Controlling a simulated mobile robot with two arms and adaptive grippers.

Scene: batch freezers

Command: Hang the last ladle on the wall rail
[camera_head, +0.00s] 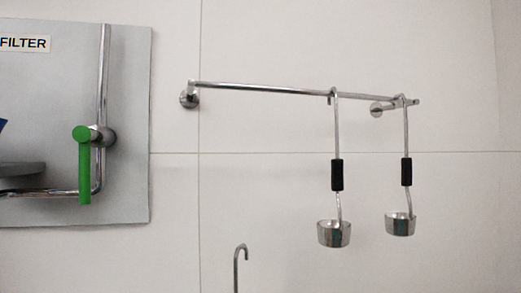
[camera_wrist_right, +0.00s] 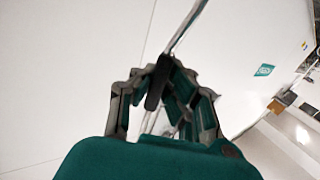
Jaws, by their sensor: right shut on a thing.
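The wall rail (camera_head: 262,88) is a chrome bar across the middle of the head view. Two ladles with black grips hang from its right part, one ladle (camera_head: 337,175) further left and another ladle (camera_head: 406,172) near the right end. The hooked top of a third ladle (camera_head: 239,255) rises at the bottom edge, below the rail's empty left part and apart from it. In the right wrist view my right gripper (camera_wrist_right: 165,90) is shut on this ladle's black grip (camera_wrist_right: 158,82); its metal stem (camera_wrist_right: 186,27) runs up and right. My left gripper is not in view.
A grey panel (camera_head: 130,120) with a FILTER label, a chrome pipe (camera_head: 103,60) and a green valve handle (camera_head: 84,165) is on the left. The rail's left wall mount (camera_head: 189,98) sticks out. The tiled wall between panel and hanging ladles is clear.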

